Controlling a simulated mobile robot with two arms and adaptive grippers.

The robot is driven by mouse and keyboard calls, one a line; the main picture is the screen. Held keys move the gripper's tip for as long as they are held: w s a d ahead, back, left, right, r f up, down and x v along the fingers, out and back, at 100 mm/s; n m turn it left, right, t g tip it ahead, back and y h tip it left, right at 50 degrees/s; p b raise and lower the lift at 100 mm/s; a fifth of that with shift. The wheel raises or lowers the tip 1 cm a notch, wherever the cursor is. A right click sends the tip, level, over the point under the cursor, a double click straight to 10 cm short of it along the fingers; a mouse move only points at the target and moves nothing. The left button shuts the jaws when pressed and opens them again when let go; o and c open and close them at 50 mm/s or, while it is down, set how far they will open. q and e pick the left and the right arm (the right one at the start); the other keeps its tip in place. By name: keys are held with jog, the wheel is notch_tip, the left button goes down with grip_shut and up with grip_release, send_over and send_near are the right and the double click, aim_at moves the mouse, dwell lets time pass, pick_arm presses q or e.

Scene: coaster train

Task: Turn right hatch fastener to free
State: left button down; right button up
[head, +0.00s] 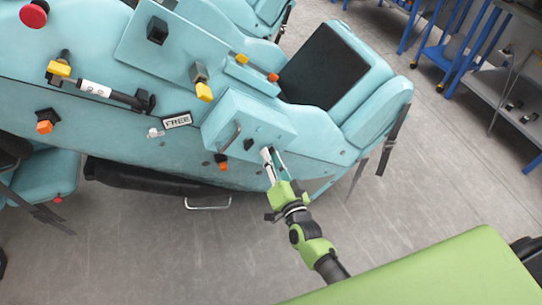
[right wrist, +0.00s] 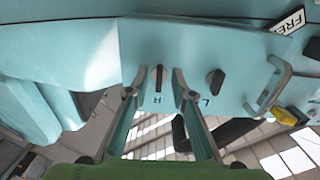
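The right hatch fastener (right wrist: 158,78) is a small dark knob on the teal hatch panel. It stands nearly upright in the right wrist view, with a letter below it. My right gripper (right wrist: 155,82) is open, with one finger on each side of this knob; I cannot tell whether they touch it. In the head view my right gripper (head: 268,152) is at the right part of the hatch box (head: 232,112) and hides the right fastener. The left fastener (right wrist: 213,82), marked L, is a similar dark knob and also shows in the head view (head: 248,144). My left gripper is out of view.
A hatch handle (right wrist: 268,90) sits beside the left fastener. A FREE sign (head: 177,120) is on the teal car body left of the hatch. Open grey floor (head: 170,260) lies in front of the car.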

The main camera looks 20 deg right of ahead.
jog(key=s, duration=1.1)
jog(key=shift+s+d, duration=0.15)
jog(key=shift+d, duration=0.05)
jog(key=s+f+n+g+y, duration=0.1)
jog(key=s+f+n+g, duration=0.4)
jog(key=f, duration=0.9)
jog(key=s+f+n+g, duration=0.1)
jog(key=s+f+g, duration=0.2)
jog(key=s+f, duration=0.8)
jog(key=s+d+f+n+g, duration=0.2)
jog(key=s+d+f+g, duration=0.1)
jog(key=s+f, duration=0.6)
jog(key=s+d+f+n+g+h, duration=0.1)
jog(key=s+d+f+n+g, duration=0.1)
jog(key=s+f+g, duration=0.4)
jog(key=s+d+f, duration=0.1)
jog(key=s+f, duration=0.3)
jog(key=s, duration=0.4)
jog(key=shift+d+f+h, duration=0.15)
jog(key=shift+f+h, duration=0.15)
